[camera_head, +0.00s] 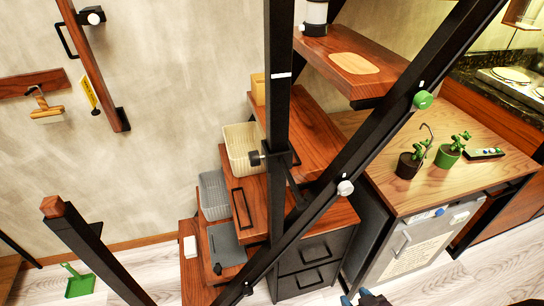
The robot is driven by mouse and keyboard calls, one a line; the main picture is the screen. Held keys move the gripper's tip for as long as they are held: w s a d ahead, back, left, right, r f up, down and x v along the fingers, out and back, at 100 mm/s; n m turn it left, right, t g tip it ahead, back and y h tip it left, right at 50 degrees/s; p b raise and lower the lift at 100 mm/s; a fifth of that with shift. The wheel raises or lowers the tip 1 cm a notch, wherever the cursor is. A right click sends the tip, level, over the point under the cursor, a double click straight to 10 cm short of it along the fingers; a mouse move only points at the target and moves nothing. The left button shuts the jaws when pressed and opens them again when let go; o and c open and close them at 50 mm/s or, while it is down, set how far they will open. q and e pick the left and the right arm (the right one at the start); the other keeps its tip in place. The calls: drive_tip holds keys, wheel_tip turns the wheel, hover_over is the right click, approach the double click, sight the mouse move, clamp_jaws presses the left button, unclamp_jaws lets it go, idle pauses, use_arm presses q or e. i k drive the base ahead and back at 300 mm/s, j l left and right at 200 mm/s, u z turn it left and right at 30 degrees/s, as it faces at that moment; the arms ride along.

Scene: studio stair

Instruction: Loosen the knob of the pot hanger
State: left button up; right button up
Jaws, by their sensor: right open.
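I cannot tell for certain which fitting is the pot hanger. A green knob (423,99) and a pale knob (345,188) sit on the black diagonal rail (385,140). A dark clamp-like fitting (256,158) is on the black upright post. A thin dark hook (430,130) stands by a dark plant pot (408,166) on the wooden cabinet top. My right gripper (361,299) just enters at the bottom edge, mostly cut off, with blue parts showing. It is open, well below both knobs and apart from them. My left gripper is not in view.
The rail and black upright post (279,100) stand before the wooden stair steps. A cream basket (243,150) and a grey basket (213,195) sit on steps. A green pot (449,155) and remote (484,153) are on the cabinet.

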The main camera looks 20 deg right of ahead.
sight(254, 159)
drive_tip(key=i+j+z, duration=0.25)
drive_tip(key=z, duration=0.25)
drive_tip(key=k+j+u, duration=0.2)
drive_tip(key=j, duration=0.35)
drive_tip(key=i+j+u, duration=0.15)
drive_tip(key=j, duration=0.35)
drive_tip(key=k+j, duration=0.05)
